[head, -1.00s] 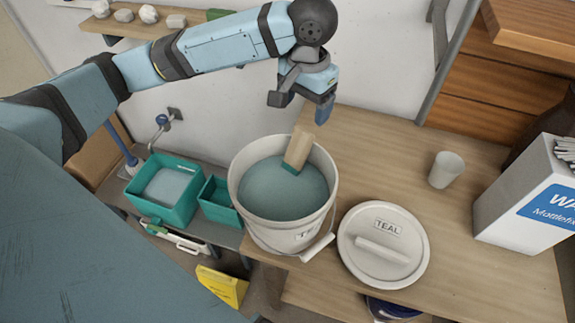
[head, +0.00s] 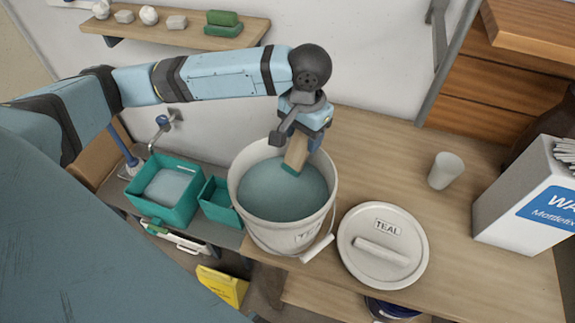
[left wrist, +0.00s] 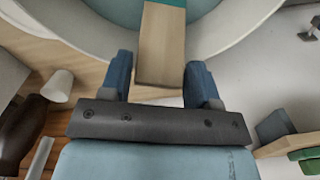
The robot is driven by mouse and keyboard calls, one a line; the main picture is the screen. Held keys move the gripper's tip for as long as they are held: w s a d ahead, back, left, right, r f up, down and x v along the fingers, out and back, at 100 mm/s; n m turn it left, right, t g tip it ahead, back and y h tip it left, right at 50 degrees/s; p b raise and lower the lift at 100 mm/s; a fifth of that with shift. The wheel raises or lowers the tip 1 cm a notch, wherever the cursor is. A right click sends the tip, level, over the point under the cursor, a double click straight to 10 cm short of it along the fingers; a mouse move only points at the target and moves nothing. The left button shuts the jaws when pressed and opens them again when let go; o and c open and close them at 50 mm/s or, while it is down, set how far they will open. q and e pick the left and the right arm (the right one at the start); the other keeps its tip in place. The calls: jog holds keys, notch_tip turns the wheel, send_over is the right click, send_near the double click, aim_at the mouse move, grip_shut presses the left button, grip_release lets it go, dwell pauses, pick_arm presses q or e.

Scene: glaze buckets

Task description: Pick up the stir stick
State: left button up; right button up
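The stir stick (head: 295,154) is a flat wooden paddle with a teal-wet lower end, leaning in the white bucket (head: 255,229) of teal glaze (head: 275,192). My left gripper (head: 296,141) is at the stick's upper end, above the bucket's far rim. In the left wrist view the stick (left wrist: 161,45) reaches in between the two blue fingers of my left gripper (left wrist: 159,82). The fingers stand apart, with a gap on each side of the stick. My right gripper is in neither view.
A white lid marked TEAL (head: 410,246) lies right of the bucket on the wooden bench (head: 365,165). A white cup (head: 445,170) and a white box (head: 515,205) stand farther right. Green tubs (head: 163,199) are left. A shelf (head: 160,27) hangs behind.

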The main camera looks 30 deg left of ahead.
pick_arm(q)
jog(key=c, duration=0.8)
notch_tip(320, 180, up, 20)
jog(key=p, duration=0.3)
jog(key=shift+r, duration=0.2)
jog(key=shift+a, duration=0.15)
